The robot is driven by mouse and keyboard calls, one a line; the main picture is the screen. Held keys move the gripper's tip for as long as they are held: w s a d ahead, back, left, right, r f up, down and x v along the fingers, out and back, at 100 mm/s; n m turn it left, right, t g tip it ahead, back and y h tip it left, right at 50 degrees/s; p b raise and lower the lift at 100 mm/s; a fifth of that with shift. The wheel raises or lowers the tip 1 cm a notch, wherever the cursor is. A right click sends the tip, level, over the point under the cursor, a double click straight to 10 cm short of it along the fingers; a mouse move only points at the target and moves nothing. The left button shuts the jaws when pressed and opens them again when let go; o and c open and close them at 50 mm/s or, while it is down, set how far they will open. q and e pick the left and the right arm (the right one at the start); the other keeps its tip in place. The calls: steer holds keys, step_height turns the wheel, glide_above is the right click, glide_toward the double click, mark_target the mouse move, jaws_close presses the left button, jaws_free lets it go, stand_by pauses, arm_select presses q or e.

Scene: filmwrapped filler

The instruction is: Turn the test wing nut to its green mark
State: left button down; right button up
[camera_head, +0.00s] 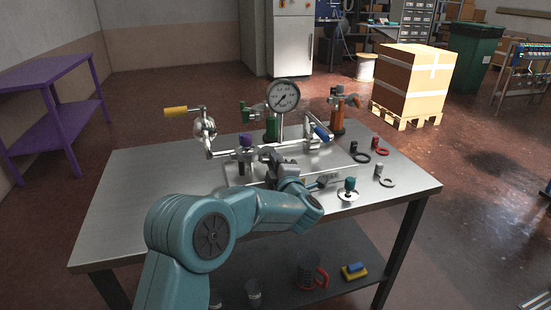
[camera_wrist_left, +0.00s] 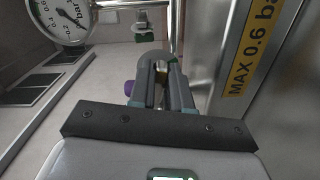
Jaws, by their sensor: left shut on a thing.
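My left gripper (camera_head: 270,158) reaches over the bench to the pipe assembly, near its front. In the left wrist view its two grey fingers (camera_wrist_left: 161,70) are closed together on a small part with a pale metal top and a yellowish strip. This appears to be the test wing nut (camera_wrist_left: 160,69), mostly hidden by the fingers. I cannot make out a green mark beside it. A purple knob (camera_head: 246,140) stands just left of the gripper, and it also shows in the left wrist view (camera_wrist_left: 129,87). My right gripper is not in view.
The pressure gauge (camera_head: 284,95) rises behind the gripper. A yellow-handled lever (camera_head: 176,111) sticks out left, and a blue handle (camera_head: 321,132) is at the right. Loose rings and fittings lie on the right of the metal bench (camera_head: 135,205). The bench's left part is clear.

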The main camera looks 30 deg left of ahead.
arm_select(q)
steer(key=m+p, duration=0.2)
steer(key=m, duration=0.2)
steer(key=shift+a+r, duration=0.1)
steer(key=shift+a, duration=0.1)
steer(key=shift+s+a+f+m+p, duration=0.15)
steer(key=shift+m+p, duration=0.5)
steer(key=shift+m, duration=0.6)
steer(key=shift+s+d+f+m+p, duration=0.1)
steer(key=shift+m+p, duration=0.5)
steer(key=shift+m, duration=0.65)
steer(key=shift+a, duration=0.1)
steer(key=c, duration=1.1)
jaws_free()
steer(key=shift+w+f, duration=0.1)
steer(key=shift+f, duration=0.05)
steer(key=shift+o, duration=0.2)
steer(key=v, duration=1.6)
steer(key=shift+d, duration=0.2)
